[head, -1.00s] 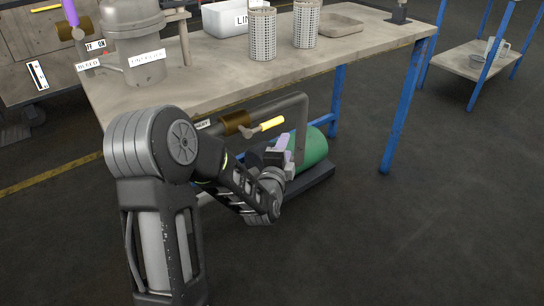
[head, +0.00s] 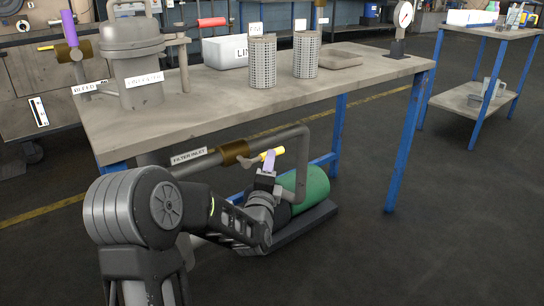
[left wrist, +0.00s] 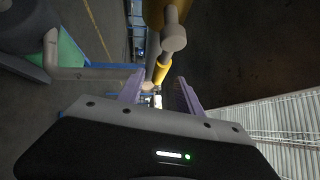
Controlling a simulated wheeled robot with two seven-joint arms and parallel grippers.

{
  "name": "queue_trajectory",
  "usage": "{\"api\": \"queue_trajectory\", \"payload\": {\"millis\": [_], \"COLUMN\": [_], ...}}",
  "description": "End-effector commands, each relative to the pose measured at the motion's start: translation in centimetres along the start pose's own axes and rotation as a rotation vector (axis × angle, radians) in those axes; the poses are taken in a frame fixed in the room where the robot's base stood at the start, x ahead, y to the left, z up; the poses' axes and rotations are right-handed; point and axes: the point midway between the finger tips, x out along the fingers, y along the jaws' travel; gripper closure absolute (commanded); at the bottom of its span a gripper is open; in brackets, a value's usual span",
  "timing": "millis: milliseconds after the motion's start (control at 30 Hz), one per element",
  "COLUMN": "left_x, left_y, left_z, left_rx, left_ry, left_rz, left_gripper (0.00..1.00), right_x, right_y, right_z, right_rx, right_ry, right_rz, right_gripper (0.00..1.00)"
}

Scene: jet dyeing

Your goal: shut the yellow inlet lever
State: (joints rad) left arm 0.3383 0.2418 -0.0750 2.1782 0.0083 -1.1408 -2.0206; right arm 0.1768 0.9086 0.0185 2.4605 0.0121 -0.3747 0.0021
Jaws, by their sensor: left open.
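The yellow inlet lever (head: 279,151) sticks out to the right from the brass valve (head: 234,152) on the grey pipe labelled FILTER INLET, under the table. My left gripper (head: 268,160) is at the lever, its lilac fingers overlapping it in the head view. In the left wrist view the lever (left wrist: 161,72) runs between the two open fingers of my left gripper (left wrist: 160,82), below a grey knob and the brass valve (left wrist: 155,12). Whether a finger touches the lever I cannot tell. My right gripper is not in view.
The table (head: 190,105) is above the pipe, with a blue leg (head: 408,140) to the right. A green cylinder (head: 312,184) lies on a dark base just behind and below my gripper. A grey pipe (head: 304,150) bends down beside the lever.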

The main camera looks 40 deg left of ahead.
Motion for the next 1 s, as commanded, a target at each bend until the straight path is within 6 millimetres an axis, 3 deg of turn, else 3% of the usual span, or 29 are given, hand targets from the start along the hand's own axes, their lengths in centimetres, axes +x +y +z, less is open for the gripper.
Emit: {"api": "queue_trajectory", "payload": {"millis": [300,667,1000], "left_x": [4.6,5.4,5.4], "left_y": [0.3,0.1,0.1], "left_z": [0.0,0.0,0.0], "left_rx": [-0.001,-0.001,-0.001], "left_ry": [-0.001,0.0,0.0], "left_rz": [0.0,0.001,0.001], "left_gripper": [0.58,0.58,0.84], "right_x": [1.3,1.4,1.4], "right_y": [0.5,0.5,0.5], "right_z": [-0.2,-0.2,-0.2], "right_rx": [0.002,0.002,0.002], "right_ry": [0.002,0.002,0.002], "right_rz": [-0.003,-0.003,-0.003], "right_gripper": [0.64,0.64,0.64]}}
